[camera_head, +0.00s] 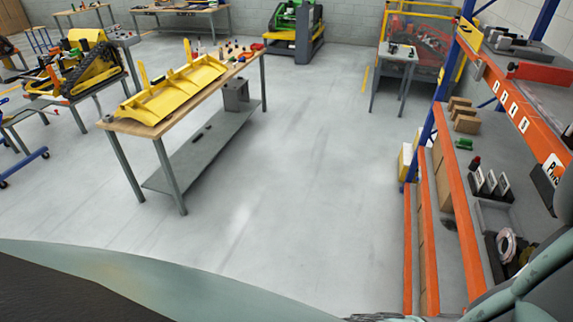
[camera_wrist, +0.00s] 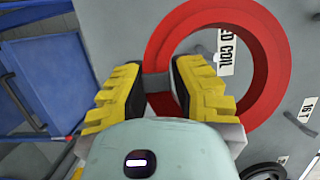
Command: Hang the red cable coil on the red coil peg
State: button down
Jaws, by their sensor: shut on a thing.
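The red cable coil (camera_wrist: 268,85) is a thick red ring with a grey band on its left side, in the wrist view. My gripper (camera_wrist: 158,88) is shut on the coil at this band, with its yellow and black fingers on either side. The coil is in front of a grey panel (camera_wrist: 293,75). A white label ending in "ED COIL" (camera_wrist: 226,52) shows through the ring's opening. I cannot make out the red coil peg, and whether the coil touches the panel is unclear. The head view does not show my gripper or the red coil clearly.
A second label, "16 T" (camera_wrist: 308,112), and a black ring (camera_wrist: 263,171) are at the panel's right. Blue framing (camera_wrist: 35,85) stands at left. In the head view, an orange and blue rack (camera_head: 447,190) stands at right, a workbench (camera_head: 140,128) at left, with clear floor between.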

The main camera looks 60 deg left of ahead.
jog(key=w+d+f+b, duration=0.1)
jog(key=w+d+b, duration=0.2)
jog(key=w+d, duration=0.2)
jog(key=shift+d+f, duration=0.25)
jog(key=shift+d, duration=0.55)
dwell(0.4)
jog(key=shift+w+b, duration=0.1)
jog(key=shift+b, duration=0.4)
dwell(0.4)
jog(key=c, duration=0.8)
grip_release()
jog(key=shift+c, duration=0.2)
